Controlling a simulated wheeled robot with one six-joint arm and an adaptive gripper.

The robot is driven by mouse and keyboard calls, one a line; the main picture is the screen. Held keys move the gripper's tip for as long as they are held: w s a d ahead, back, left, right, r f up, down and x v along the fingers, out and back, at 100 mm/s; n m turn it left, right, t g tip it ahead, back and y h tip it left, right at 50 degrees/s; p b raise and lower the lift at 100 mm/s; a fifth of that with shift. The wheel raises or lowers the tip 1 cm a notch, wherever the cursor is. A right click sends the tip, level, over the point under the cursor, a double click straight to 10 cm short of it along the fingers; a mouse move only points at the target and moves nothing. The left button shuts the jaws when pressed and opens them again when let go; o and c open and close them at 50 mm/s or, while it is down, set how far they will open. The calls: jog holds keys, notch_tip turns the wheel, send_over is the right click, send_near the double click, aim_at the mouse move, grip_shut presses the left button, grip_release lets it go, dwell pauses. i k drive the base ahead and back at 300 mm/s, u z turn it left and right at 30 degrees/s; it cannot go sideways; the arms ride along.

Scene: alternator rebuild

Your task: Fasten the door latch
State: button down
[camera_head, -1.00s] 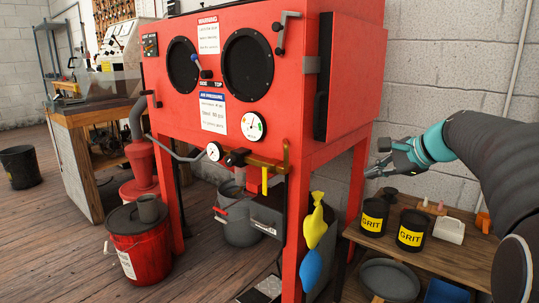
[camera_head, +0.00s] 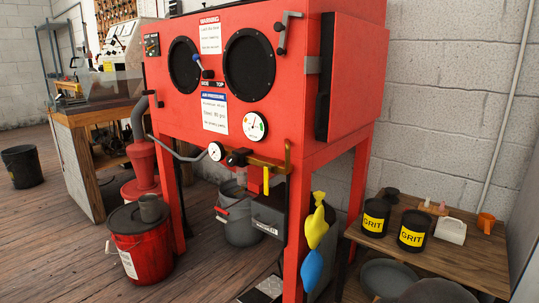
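The red blast cabinet (camera_head: 210,75) stands on red legs in the middle of the view. A grey bent lever (camera_head: 286,30) with a dark knob hangs down at the upper right of its front, apart from the grey bracket. The grey bracket (camera_head: 313,65) wraps the front right corner, beside the side door (camera_head: 352,80). A long black bar (camera_head: 325,105) runs upright along that door's front edge. My gripper is out of view.
A wooden bench (camera_head: 460,250) with two black grit tins (camera_head: 412,231) and an orange mug (camera_head: 486,223) stands at the right. A red bucket (camera_head: 137,250) is at the front left. Yellow and blue gloves (camera_head: 315,235) hang at the front right leg.

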aim_at(283, 27)
jog(key=k, duration=0.65)
jog(key=u, duration=0.3)
jog(key=i, duration=0.25)
jog(key=u, duration=0.75)
jog(key=i, duration=1.2)
jog(key=z, duration=0.6)
